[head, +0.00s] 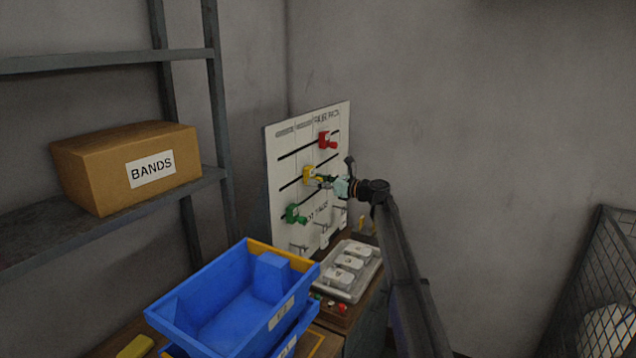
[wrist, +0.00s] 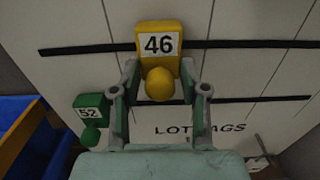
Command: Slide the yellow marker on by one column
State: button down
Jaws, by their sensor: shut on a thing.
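The yellow marker (head: 308,175) sits on the middle black slot of the white board (head: 281,222). In the wrist view the yellow marker (wrist: 159,41) carries the number 46 and has a round yellow knob towards me. My gripper (wrist: 159,88) is shut on this knob, one finger on each side; it also shows in the head view (head: 328,181). The marker covers part of the slot, and the slot runs on to both sides of it. Thin column lines cross the board. How the marker sits in the slot behind is hidden.
A red marker (head: 325,140) sits on the slot above, and a green marker (wrist: 92,113) numbered 52 on the slot below. Hooks and a grey tray (head: 369,279) are lower down. Blue bins (head: 195,321) and a BANDS box (head: 110,182) stand left.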

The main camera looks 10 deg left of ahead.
jog(key=c, duration=0.9)
grip_release()
jog(key=shift+d, duration=0.15)
jog(key=v, duration=1.1)
jog(key=shift+s+d, duration=0.2)
jog(key=shift+d, duration=0.15)
